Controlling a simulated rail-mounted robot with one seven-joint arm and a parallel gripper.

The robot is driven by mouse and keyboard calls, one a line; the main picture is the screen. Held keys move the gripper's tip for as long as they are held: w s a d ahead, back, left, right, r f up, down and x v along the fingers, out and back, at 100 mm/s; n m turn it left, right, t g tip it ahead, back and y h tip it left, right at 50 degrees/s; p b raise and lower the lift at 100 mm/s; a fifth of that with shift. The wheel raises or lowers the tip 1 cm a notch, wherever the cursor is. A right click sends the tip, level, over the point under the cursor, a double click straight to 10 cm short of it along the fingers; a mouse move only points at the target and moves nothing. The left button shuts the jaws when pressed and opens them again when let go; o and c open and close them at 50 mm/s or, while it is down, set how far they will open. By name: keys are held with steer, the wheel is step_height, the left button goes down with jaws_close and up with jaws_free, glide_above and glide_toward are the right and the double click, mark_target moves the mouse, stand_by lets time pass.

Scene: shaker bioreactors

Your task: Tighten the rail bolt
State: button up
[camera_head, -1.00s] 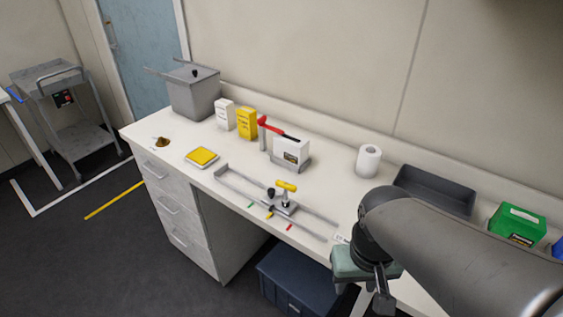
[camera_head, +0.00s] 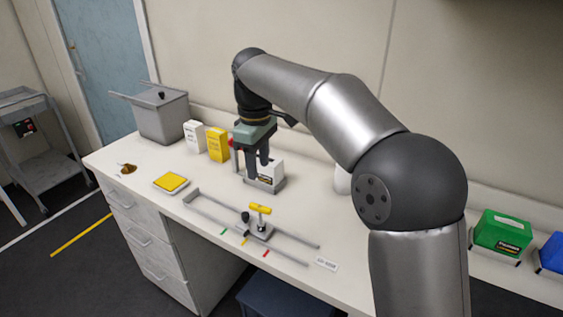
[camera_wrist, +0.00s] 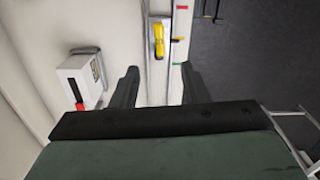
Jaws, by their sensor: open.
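The rail fixture (camera_head: 292,239) lies on the bench, two grey parallel bars with a small sliding clamp block (camera_head: 258,229) between them. A yellow T-shaped bolt handle (camera_head: 260,209) stands on the block, with a black knob (camera_head: 245,217) beside it. In the wrist view the yellow handle (camera_wrist: 159,41) shows beyond and between the fingers.
Yellow and white cartons (camera_head: 217,144), a grey bin (camera_head: 162,119) and a yellow tray (camera_head: 171,183) are leftward. Green, yellow and red marks line the front rail.

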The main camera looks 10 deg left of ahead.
mark_target(260, 211)
step_height(260, 211, down, 17)
steer(key=shift+w+a+f, duration=0.1)
steer(key=shift+a+f, duration=0.05)
stand_by(0.5)
steer(key=shift+c, duration=0.3)
jaws_close()
